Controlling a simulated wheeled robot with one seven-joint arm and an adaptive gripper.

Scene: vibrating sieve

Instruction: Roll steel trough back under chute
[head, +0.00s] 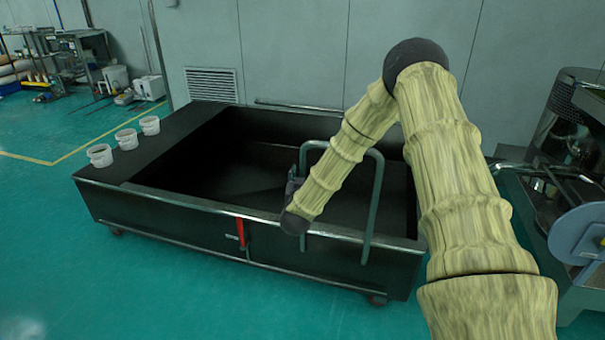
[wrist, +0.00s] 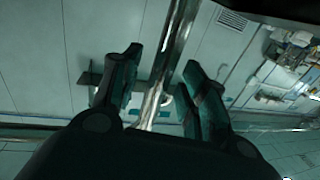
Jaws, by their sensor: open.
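The steel trough (head: 165,200) is a wide, dark, open box on small wheels in the middle of the head view. A grey-green tubular handle (head: 376,205) rises as an upside-down U at its near right side. My gripper (head: 293,183) is at the handle's left leg, partly hidden by my arm. In the wrist view my gripper (wrist: 161,62) is open, with a shiny metal bar (wrist: 176,35) running between its two fingers. I cannot tell whether either finger touches the bar. I cannot make out the chute clearly.
Several small white buckets (head: 126,139) stand on the trough's left ledge. A red lever (head: 247,234) is on its front. A machine with a blue disc (head: 583,232) stands close on the right. Green floor (head: 60,280) is clear at the left and front; a grey wall is behind.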

